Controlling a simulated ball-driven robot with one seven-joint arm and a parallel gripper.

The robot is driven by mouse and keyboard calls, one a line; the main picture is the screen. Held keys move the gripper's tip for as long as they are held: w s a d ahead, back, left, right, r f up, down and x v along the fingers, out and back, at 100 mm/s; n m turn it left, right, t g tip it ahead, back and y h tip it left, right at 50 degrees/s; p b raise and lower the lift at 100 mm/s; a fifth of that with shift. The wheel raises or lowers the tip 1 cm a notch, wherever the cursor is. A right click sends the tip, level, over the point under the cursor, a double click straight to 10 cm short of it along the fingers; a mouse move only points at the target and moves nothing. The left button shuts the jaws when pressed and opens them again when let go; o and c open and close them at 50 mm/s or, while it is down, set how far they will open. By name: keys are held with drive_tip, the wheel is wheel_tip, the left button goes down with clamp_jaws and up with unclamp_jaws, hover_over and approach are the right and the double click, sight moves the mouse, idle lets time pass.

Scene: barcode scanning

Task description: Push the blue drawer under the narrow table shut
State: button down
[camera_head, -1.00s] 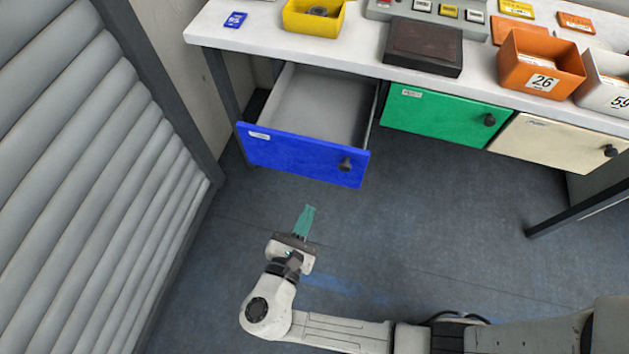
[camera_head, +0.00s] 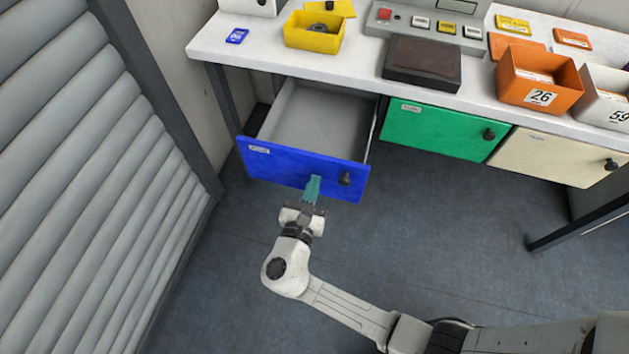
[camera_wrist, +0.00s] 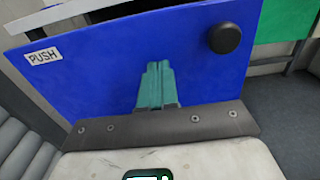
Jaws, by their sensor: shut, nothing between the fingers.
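The blue drawer (camera_head: 275,163) hangs under the left part of the narrow table (camera_head: 330,69) and is pulled out, with its grey empty inside showing. A dark round knob (camera_head: 345,178) sits at the right of its front, and a label at the left, which reads PUSH in the wrist view. My gripper (camera_head: 313,180) is shut and empty, its teal fingers pointing at the drawer front, left of the knob. In the wrist view the fingertips (camera_wrist: 158,66) overlap the blue front (camera_wrist: 110,75); I cannot tell whether they touch it.
A shut green drawer (camera_head: 440,129) and a cream drawer (camera_head: 555,157) are to the right. A grey slatted shutter (camera_head: 90,190) stands at the left. Yellow (camera_head: 314,36) and orange (camera_head: 540,92) bins stand on the table. The floor in front is clear.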

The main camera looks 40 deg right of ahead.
sight(318, 172)
drive_tip(key=shift+w+d, duration=0.35)
drive_tip(key=shift+d, duration=0.05)
drive_tip(key=shift+d, duration=0.1)
drive_tip(key=b+x, duration=0.5)
drive_tip(key=x, duration=1.3)
drive_tip(key=shift+f+b, duration=0.15)
drive_tip(key=shift+b, duration=0.2)
drive_tip(key=shift+w+d, duration=0.25)
drive_tip(key=shift+d, duration=0.05)
drive_tip(key=shift+s+a, duration=0.1)
drive_tip(key=shift+a, duration=0.1)
drive_tip(key=p+v, duration=0.1)
drive_tip(key=v, duration=1.2)
drive_tip(key=shift+s+a+p, duration=0.15)
drive_tip(key=shift+a+p, duration=0.05)
drive_tip(key=shift+p, duration=0.1)
